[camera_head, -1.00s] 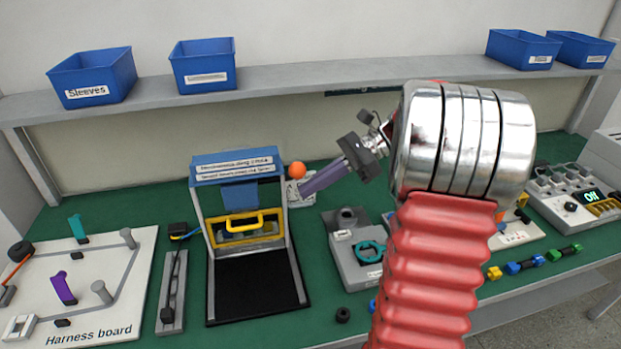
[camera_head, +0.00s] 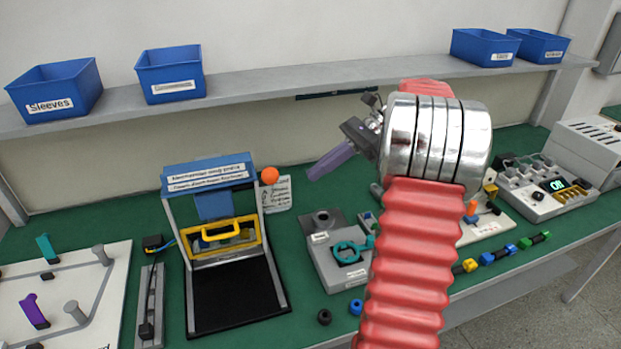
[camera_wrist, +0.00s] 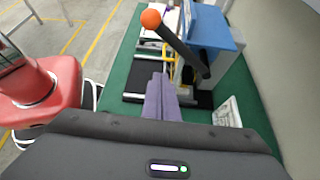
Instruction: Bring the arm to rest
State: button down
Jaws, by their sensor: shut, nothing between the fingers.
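My gripper (camera_head: 330,161) shows in the head view as shut purple fingers, raised above the bench and pointing down to the left. Nothing is between them. In the wrist view the fingers (camera_wrist: 160,98) lie together over the green bench. My red ribbed arm with silver rings hides part of the bench behind it. The gripper appears clear of the blue-topped test fixture (camera_head: 208,171) and of its orange ball knob (camera_head: 269,175), which is left of the fingers.
A green bench (camera_head: 120,222) carries a harness board (camera_head: 95,285), a grey block with a teal ring (camera_head: 335,270) and a box with a lit display (camera_head: 562,184). Blue bins, including Sleeves (camera_head: 55,92), stand on the shelf (camera_head: 240,85) behind. Open air surrounds the gripper.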

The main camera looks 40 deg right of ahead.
jog(key=shift+d, duration=0.15)
dwell(0.5)
jog(key=s+a+f+n+g+h, duration=0.2)
jog(key=s+a+f+n+h, duration=0.15)
jog(key=f+n+h, duration=0.45)
jog(key=s+a+r+n+t+h, duration=0.1)
jog(key=s+a+n, duration=0.2)
jog(key=a, duration=0.5)
jog(key=s+a+r+n+t+h, duration=0.1)
jog(key=s+a+r+n, duration=0.1)
jog(key=s+a+n, duration=0.2)
jog(key=s+a+r+n+t+h, duration=0.1)
jog(key=s+a+n+t, duration=0.1)
jog(key=s+a+n, duration=0.2)
jog(key=a+n, duration=0.3)
jog(key=a, duration=0.5)
jog(key=shift+s+a+r, duration=0.15)
jog(key=shift+a+r, duration=0.05)
jog(key=shift+a, duration=0.15)
dwell(0.5)
